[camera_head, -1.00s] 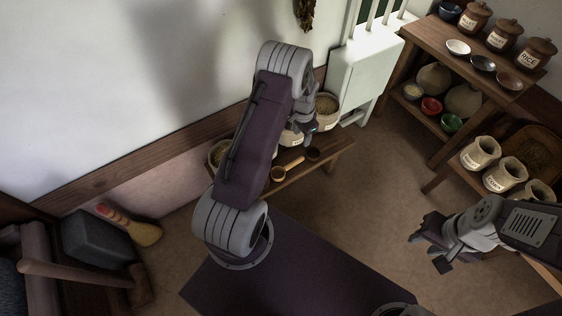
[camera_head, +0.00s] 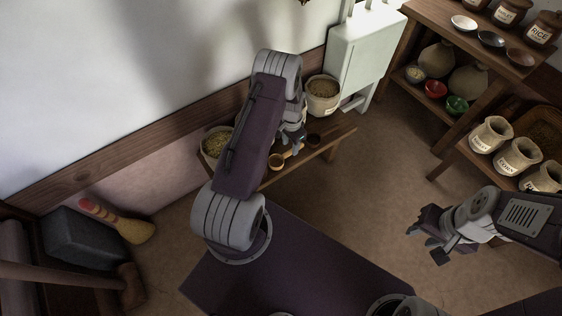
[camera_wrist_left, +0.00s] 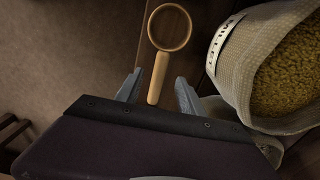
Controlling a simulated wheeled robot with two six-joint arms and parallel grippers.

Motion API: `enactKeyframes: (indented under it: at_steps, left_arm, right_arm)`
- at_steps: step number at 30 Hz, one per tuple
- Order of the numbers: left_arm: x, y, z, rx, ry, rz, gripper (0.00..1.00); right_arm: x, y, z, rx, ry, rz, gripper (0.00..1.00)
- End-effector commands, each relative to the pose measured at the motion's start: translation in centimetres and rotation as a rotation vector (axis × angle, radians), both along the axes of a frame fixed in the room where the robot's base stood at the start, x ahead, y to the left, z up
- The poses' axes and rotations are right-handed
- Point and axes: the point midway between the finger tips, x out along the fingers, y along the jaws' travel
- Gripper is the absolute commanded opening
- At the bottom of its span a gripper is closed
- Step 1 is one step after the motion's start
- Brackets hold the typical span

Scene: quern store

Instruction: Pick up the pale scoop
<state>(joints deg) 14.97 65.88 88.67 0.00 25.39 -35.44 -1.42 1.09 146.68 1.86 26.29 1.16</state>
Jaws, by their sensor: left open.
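The pale scoop (camera_head: 276,162) lies on the low wooden bench (camera_head: 335,139), its handle partly hidden by my left gripper (camera_head: 294,142) in the head view. In the left wrist view the scoop (camera_wrist_left: 160,68) shows its round bowl at the top and its handle pointing down between my open left fingers (camera_wrist_left: 158,90). The fingers stand apart on both sides of the handle; I see no contact. My right gripper (camera_head: 428,243) is open and empty over the floor, far from the scoop.
A grain sack (camera_wrist_left: 233,62) stands close right of the scoop in the left wrist view. A darker scoop (camera_head: 315,139) lies nearby. Shelves (camera_head: 408,101) stand at the right.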

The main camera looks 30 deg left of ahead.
Motion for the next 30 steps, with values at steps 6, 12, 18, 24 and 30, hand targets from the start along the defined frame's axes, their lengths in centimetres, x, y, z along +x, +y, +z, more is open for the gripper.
enactKeyframes:
  at_steps: [6,12,18,24,30]
  left_arm:
    - [0.2,-0.2,-3.9,-0.001,0.001,-0.001,0.45]
    - [0.2,-0.2,-5.1,0.0,0.001,0.0,0.45]
    - [0.2,-0.2,-5.0,0.0,0.001,0.0,0.2]
    - [0.2,-0.2,-5.0,0.0,0.001,0.0,0.0]
    - [0.2,-0.2,-4.8,0.0,0.0,0.0,0.0]
  right_arm:
    - [0.0,0.0,-2.9,0.0,0.0,0.0,0.36]
    - [0.0,0.0,-3.2,0.0,0.0,0.0,0.36]
    - [0.0,0.0,-3.1,0.0,0.0,0.0,0.36]
    - [0.0,0.0,-3.1,0.0,0.0,0.0,0.36]
    - [0.0,0.0,-3.0,0.0,0.0,0.0,0.36]
